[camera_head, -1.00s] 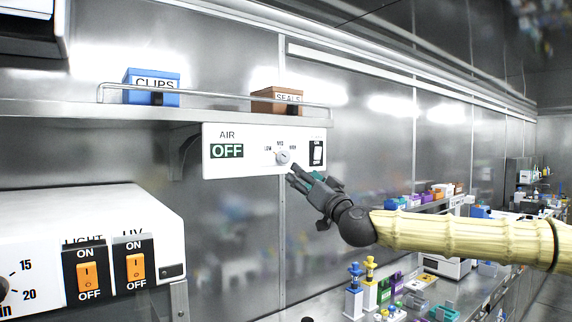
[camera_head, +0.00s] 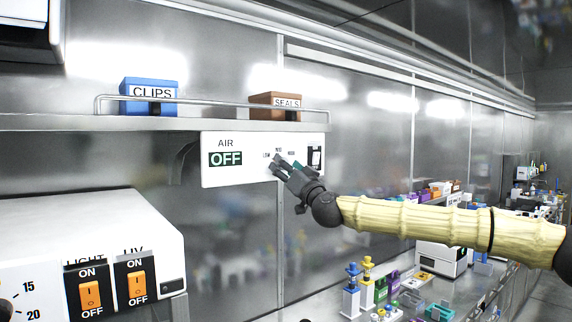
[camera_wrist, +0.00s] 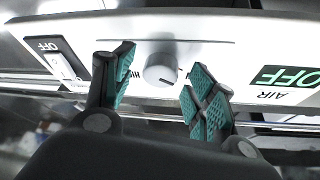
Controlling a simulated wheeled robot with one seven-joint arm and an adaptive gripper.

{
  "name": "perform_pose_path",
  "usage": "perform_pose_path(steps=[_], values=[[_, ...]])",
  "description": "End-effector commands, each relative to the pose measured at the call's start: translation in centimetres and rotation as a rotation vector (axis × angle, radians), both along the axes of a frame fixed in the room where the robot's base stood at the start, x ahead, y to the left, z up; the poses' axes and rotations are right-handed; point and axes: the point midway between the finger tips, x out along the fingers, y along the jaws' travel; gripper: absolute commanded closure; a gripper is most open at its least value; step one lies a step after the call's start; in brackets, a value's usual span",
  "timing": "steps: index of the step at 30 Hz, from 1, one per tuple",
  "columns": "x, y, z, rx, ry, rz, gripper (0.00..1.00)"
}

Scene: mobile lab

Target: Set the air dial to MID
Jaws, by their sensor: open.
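The air dial (camera_wrist: 160,69) is a round grey knob on the white AIR panel (camera_head: 232,174). In the wrist view it sits between and just beyond the two teal-padded fingertips of my gripper (camera_wrist: 157,88). The fingers are spread apart and I see no clear contact with the knob. In the head view my gripper (camera_head: 280,163) covers the dial, with the LOW, MID and HIGH marks showing above it. The dial's pointer setting is hard to read. The panel's display (camera_head: 225,158) reads OFF.
A rocker switch (camera_head: 315,157) is on the panel's right end. A shelf (camera_head: 60,122) above holds a blue CLIPS box (camera_head: 149,97) and a brown SEALS box (camera_head: 275,106). A white device (camera_head: 110,222) with LIGHT and UV switches stands lower left. A bench with labware lies lower right.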

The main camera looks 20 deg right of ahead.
Motion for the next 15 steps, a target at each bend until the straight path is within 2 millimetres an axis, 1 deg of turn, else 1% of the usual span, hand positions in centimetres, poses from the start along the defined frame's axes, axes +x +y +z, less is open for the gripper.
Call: perform_pose_path(steps=[3, 11, 12, 14, 15], values=[[0.41, 0.11, 0.05, -0.001, 0.002, 0.001, 0.44], [0.48, 0.10, 0.06, 0.000, 0.001, 0.000, 0.44], [0.47, 0.10, 0.06, 0.000, 0.001, 0.000, 0.45], [0.47, 0.10, 0.07, 0.000, 0.001, 0.000, 0.56], [0.46, 0.10, 0.08, 0.000, 0.001, 0.000, 0.64]])
